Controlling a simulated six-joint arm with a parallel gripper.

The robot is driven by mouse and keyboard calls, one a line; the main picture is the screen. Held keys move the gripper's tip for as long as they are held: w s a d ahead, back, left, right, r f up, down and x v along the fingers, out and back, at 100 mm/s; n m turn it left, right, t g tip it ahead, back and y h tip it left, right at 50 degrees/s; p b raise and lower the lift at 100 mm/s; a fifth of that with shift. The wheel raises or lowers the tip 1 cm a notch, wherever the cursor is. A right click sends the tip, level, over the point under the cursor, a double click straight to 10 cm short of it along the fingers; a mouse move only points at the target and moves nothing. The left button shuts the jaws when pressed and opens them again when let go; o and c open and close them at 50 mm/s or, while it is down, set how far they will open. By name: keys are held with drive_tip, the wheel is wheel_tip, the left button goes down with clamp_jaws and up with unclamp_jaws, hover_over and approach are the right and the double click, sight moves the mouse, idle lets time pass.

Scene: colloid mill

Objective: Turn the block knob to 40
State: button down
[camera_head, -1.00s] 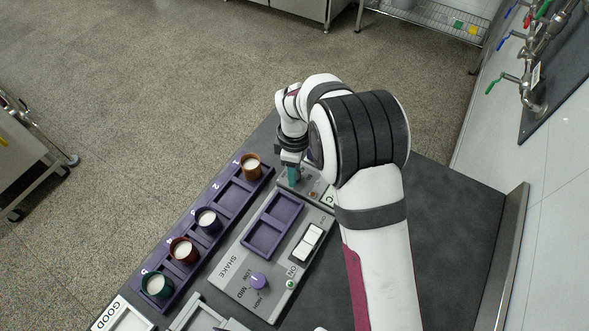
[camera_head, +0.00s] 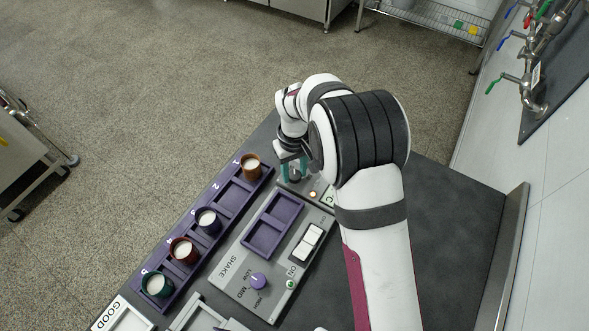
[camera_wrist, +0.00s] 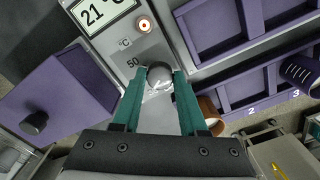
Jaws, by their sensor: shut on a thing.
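The grey round knob (camera_wrist: 160,76) shows in the wrist view on a grey panel, between the two teal fingers of my gripper (camera_wrist: 155,90). The fingers are shut on it, one on each side. A "50" mark is printed beside the knob; the other scale marks and the pointer's exact setting cannot be read. A display (camera_wrist: 103,12) near it reads 21 °C. In the head view my gripper (camera_head: 293,168) is down at the far end of the panel, and its fingers partly hide the knob (camera_head: 295,178).
A round indicator light (camera_wrist: 145,25) glows beside the display. A purple lidded box (camera_wrist: 55,95) with a dark knob stands close by on the left. The purple cup rack (camera_head: 222,203) lies left of my gripper, with an orange cup (camera_head: 251,167) nearby. The shaker panel (camera_head: 235,275) is nearer.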

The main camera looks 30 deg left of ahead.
sight(294, 175)
drive_tip(key=m, duration=0.6)
drive_tip(key=shift+m, duration=0.4)
idle(0.4)
drive_tip(key=shift+c, duration=2.2)
unclamp_jaws()
drive_tip(key=shift+r, duration=0.1)
wheel_tip(294, 175, up, 16)
drive_tip(key=shift+f, duration=0.2)
